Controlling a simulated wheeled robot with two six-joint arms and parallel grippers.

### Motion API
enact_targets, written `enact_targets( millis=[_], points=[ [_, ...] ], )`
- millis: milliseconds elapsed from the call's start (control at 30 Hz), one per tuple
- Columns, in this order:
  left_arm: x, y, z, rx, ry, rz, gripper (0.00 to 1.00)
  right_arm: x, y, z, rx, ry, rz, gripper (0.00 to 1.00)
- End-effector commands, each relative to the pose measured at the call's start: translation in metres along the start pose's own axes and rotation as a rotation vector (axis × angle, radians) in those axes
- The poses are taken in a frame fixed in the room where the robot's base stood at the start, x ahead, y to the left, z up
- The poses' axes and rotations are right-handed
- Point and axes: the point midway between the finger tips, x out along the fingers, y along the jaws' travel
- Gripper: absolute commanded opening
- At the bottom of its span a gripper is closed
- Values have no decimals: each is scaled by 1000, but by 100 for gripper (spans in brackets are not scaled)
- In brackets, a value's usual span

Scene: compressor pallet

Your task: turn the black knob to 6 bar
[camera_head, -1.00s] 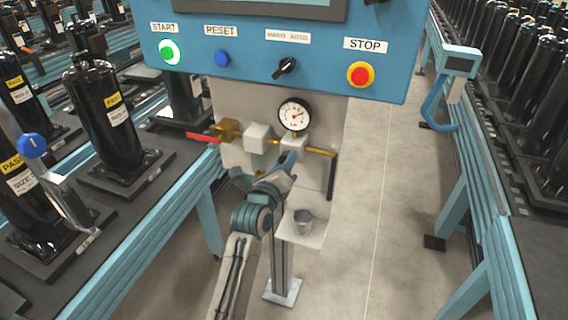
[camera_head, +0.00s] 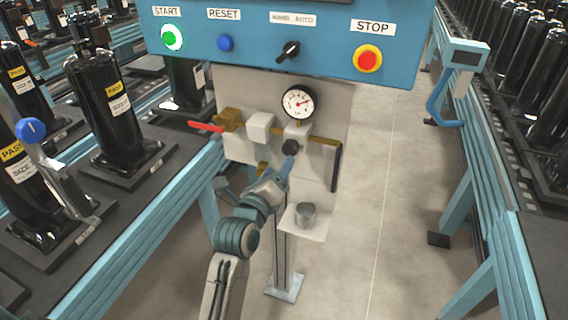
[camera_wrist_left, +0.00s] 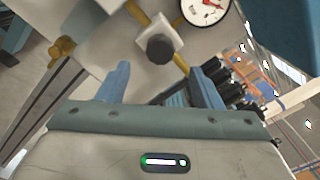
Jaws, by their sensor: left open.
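The black knob (camera_head: 291,147) sits under the round pressure gauge (camera_head: 299,102) on the grey panel in the head view.
A red-handled valve (camera_head: 205,127) and brass piping are left of the knob. A black vertical bar (camera_head: 336,167) is to its right. A small shelf (camera_head: 305,227) holding a grey cup (camera_head: 305,214) is below. The blue control box (camera_head: 340,60) overhangs above.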

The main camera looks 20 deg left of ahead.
Motion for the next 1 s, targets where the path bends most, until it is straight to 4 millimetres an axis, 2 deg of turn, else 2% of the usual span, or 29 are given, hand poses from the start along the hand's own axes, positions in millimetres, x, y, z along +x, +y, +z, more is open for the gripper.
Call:
enact_targets(
  millis=[100, 267, 767, 867, 967, 1000],
  points=[
    [-20, 2, -2, -2, 0, 0, 59, 9, -2, 1, 1, 0, -1, 36],
    [-32, 1, -1, 0, 1, 0, 59, 12, -2, 1, 1, 0, -1, 36],
    [-34, 0, -1, -2, 2, 1, 59, 11, -2, 1, 0, 0, -1, 36],
    [-29, 12, -13, -41, 24, 21, 59, 12, -1, 1, 0, 0, 0, 36],
    [-19, 42, -45, -152, 76, 75, 59, 12, 0, 1, 0, 0, 1, 36],
    [-15, 60, -64, -216, 103, 110, 59, 12, 0, 1, -1, 0, 1, 36]
  ],
)
